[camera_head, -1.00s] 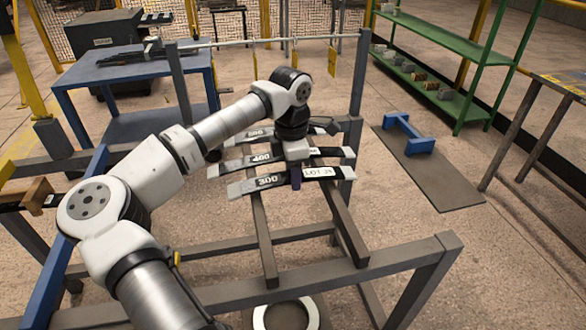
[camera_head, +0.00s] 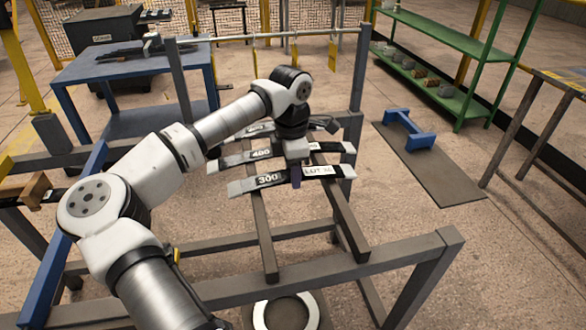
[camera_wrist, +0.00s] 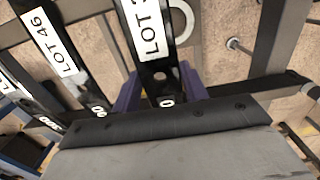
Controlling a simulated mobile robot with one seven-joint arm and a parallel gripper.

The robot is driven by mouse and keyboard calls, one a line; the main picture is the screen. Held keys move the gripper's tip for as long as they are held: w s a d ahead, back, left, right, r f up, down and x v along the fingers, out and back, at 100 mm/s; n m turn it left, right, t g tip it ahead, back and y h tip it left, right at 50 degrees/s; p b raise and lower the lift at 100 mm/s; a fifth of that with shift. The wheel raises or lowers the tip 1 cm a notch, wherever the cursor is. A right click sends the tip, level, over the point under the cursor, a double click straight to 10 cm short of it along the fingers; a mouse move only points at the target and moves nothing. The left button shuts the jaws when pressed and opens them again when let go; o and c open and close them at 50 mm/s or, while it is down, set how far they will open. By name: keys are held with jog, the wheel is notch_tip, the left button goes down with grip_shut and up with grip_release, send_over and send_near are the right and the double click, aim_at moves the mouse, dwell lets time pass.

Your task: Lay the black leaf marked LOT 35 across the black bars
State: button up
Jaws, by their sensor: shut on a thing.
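My gripper (camera_head: 296,178) is at the middle of the nearest black leaf (camera_head: 268,180), marked 300, with pale grey ends. In the wrist view my purple fingers (camera_wrist: 160,88) stand on both sides of this leaf (camera_wrist: 135,15), shut on it. Its label reads LOT 3 and a second digit that is cut off. The leaf lies crosswise over the left black bar (camera_head: 264,235) and the right black bar (camera_head: 347,225). I cannot tell whether it touches them. Behind it is the leaf marked 400 (camera_head: 262,154); in the wrist view, the neighbouring leaf (camera_wrist: 58,50) reads LOT 46.
A third leaf (camera_head: 252,132) is farther back, partly hidden by my arm. A front beam (camera_head: 400,258) borders the rack. A white ring (camera_head: 310,312) lies below it. A blue stand (camera_head: 410,132) is on a dark mat at right. A blue table (camera_head: 135,68) and green shelves (camera_head: 440,42) stand behind.

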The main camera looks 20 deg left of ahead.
jog(key=shift+f+b, duration=0.35)
jog(key=shift+f, duration=0.1)
jog(key=o, duration=1.2)
jog(key=shift+c, duration=0.2)
notch_tip(320, 180, up, 14)
jog(key=shift+a, duration=0.15)
jog(key=shift+s+f, duration=0.1)
